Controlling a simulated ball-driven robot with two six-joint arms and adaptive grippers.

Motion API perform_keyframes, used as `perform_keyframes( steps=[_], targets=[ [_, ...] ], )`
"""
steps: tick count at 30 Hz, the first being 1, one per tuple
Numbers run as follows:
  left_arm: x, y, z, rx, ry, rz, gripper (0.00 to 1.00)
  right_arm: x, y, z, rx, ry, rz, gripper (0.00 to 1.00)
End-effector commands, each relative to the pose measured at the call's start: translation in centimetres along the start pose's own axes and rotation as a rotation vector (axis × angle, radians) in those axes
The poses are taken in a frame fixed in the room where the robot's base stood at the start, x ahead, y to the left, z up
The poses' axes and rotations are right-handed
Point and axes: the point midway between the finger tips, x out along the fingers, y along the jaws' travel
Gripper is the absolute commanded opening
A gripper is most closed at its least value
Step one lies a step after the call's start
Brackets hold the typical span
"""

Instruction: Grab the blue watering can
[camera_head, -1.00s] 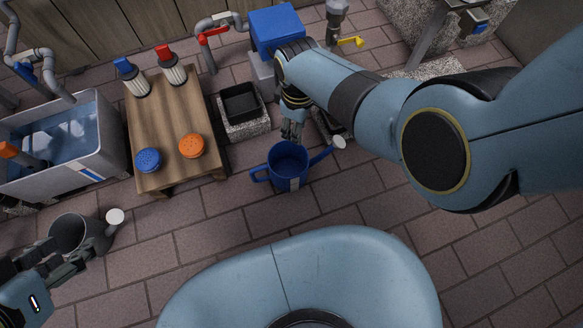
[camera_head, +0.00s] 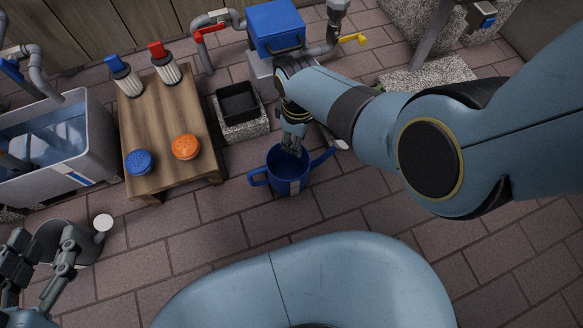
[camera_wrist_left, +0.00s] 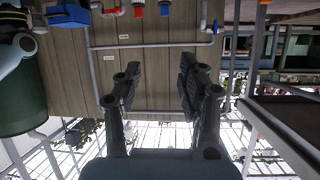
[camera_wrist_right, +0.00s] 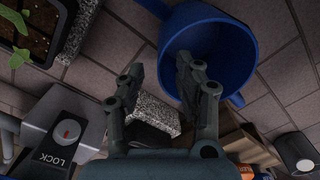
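The blue watering can (camera_head: 283,184) stands upright on the brick floor near the middle of the head view. Its handle points left and its spout right. My right gripper (camera_head: 292,145) reaches down from above to the can's back rim. In the right wrist view, the can's round opening (camera_wrist_right: 218,45) lies beyond the fingers (camera_wrist_right: 158,72). These are apart with nothing visibly held; one overlaps the opening. I cannot tell whether they touch the rim. My left gripper (camera_head: 44,238) is open and empty at the lower left; it also shows in the left wrist view (camera_wrist_left: 157,72).
A grey watering can (camera_head: 50,238) is by my left gripper. A black-lined stone planter (camera_head: 243,128) and blue box (camera_head: 276,28) stand behind. Floor to the right is partly clear.

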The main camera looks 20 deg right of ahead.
Motion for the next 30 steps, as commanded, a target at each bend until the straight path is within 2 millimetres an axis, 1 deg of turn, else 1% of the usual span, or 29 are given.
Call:
perform_keyframes(
  steps=[1, 6, 10, 15, 20, 24, 27, 30],
  targets=[
    [0.5, 0.0, -0.9, 0.005, 0.047, 0.0, 0.4, 0.6, -0.2, 0.1, 0.0, -0.002, -0.003, 0.34],
    [1.6, -0.1, -5.0, 0.02, 0.21, 0.001, 0.4, 1.3, -0.2, 0.2, 0.0, -0.002, -0.003, 0.34],
    [2.1, -0.1, -8.1, 0.03, 0.325, 0.001, 0.4, 1.8, -0.3, 0.2, 0.0, -0.002, -0.003, 0.34],
    [2.2, -0.1, -12.3, 0.046, 0.483, 0.003, 0.4, 2.4, -0.3, 0.3, 0.0, -0.002, -0.003, 0.34],
    [1.8, -0.1, -16.1, 0.062, 0.639, 0.005, 0.4, 3.1, -0.3, 0.3, 0.0, -0.002, -0.003, 0.34],
    [0.9, 0.0, -19.4, 0.076, 0.781, 0.007, 0.4, 3.8, -0.3, 0.3, 0.0, -0.002, -0.003, 0.34],
    [0.2, 0.1, -21.3, 0.085, 0.872, 0.009, 0.4, 4.2, -0.3, 0.3, 0.0, -0.002, -0.003, 0.34],
    [-0.5, 0.2, -22.7, 0.093, 0.939, 0.011, 0.4, 4.4, -0.3, 0.2, 0.0, -0.002, -0.002, 0.34]
  ],
)
